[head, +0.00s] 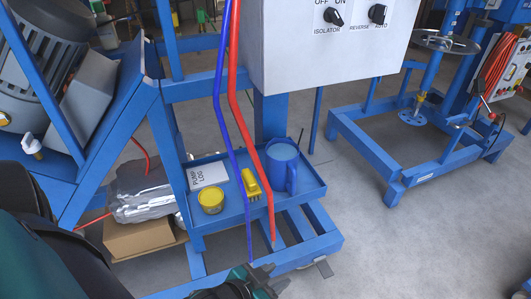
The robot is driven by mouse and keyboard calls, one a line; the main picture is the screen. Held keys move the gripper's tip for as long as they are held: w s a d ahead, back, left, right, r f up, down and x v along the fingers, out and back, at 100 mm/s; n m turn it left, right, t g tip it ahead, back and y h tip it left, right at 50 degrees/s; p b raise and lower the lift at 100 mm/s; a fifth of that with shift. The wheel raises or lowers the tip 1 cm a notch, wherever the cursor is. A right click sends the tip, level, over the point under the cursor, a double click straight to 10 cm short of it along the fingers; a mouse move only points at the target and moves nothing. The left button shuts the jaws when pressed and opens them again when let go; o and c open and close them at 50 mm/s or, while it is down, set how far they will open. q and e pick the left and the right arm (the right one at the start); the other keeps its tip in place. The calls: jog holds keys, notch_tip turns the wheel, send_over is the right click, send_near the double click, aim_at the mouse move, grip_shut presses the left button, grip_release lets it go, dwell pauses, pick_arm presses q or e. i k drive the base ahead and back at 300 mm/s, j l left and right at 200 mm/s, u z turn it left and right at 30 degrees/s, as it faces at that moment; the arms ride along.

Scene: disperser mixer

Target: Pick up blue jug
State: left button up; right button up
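The blue jug (281,153) stands upright in the blue tray (231,215) on the machine's lower frame, at the tray's right end. Its handle faces the front right, and the red hose crosses just in front of its left side. My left gripper (279,278) is at the bottom edge of the picture, below and in front of the tray, well apart from the jug. Its fingers look parted with nothing between them, and part of it is cut off by the frame. My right gripper is not in view.
The tray also holds a yellow tub (211,201), a yellow brush-like item (251,186) and a pump log sheet (207,174). The red hose (233,60) and blue hose (219,75) hang before the tray. A grey control box (300,60) overhangs it. Open floor (370,230) lies right.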

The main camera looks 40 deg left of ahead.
aim_at(281, 154)
jog(key=u, duration=1.55)
jog(key=l+u, duration=0.15)
jog(key=u, duration=0.25)
jog(key=l+u, duration=0.2)
jog(key=u, duration=0.2)
jog(key=l+u, duration=0.2)
jog(key=u, duration=0.25)
jog(key=k+l+u, duration=0.1)
jog(key=l+u, duration=0.2)
jog(key=l, duration=0.15)
jog(key=k+l+u, duration=0.15)
jog(key=l+u, duration=0.15)
jog(key=k+l, duration=0.15)
jog(key=l, duration=0.2)
jog(key=k+l+u, duration=0.1)
jog(key=l, duration=0.25)
jog(key=k+l, duration=0.25)
jog(key=l, duration=0.1)
